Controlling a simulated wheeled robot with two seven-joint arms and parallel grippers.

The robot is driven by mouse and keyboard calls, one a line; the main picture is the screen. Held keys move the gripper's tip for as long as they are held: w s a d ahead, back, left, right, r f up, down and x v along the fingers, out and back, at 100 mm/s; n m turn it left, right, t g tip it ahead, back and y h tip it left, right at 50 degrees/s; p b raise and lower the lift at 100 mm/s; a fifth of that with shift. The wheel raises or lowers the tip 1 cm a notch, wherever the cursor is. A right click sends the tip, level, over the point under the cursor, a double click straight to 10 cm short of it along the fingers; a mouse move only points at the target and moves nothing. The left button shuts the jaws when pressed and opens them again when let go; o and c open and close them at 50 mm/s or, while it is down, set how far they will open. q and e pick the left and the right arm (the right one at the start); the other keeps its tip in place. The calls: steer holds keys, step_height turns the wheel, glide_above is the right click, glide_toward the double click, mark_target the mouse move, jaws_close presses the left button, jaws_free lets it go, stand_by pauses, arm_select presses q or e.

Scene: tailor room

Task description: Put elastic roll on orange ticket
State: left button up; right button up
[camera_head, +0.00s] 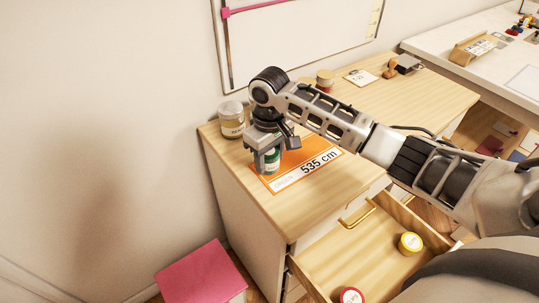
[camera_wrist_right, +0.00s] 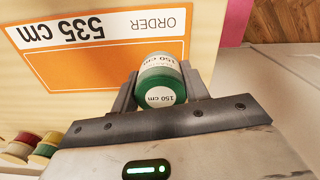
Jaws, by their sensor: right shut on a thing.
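The orange ticket (camera_head: 294,162) lies on the cabinet top and reads "535 cm"; it also shows in the right wrist view (camera_wrist_right: 58,68). My right gripper (camera_head: 268,160) is over the ticket's left part, pointing down. It is shut on a green elastic roll (camera_head: 272,161) with a white "150 cm" label, which shows between the fingers in the right wrist view (camera_wrist_right: 161,80). Whether the roll touches the ticket I cannot tell. My left gripper is not in view.
A pale jar-like roll (camera_head: 231,119) stands left of the gripper at the cabinet's edge. More rolls (camera_head: 325,81) stand behind my arm. The open drawer (camera_head: 340,262) below holds a yellow roll (camera_head: 410,243) and a red roll (camera_head: 350,296). A white card (camera_head: 360,77) and a stamp (camera_head: 391,68) lie at the back.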

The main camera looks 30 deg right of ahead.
mark_target(270, 152)
steer(key=shift+f, duration=0.1)
steer(key=o, duration=1)
step_height(270, 152, up, 12)
steer(key=shift+r, duration=0.15)
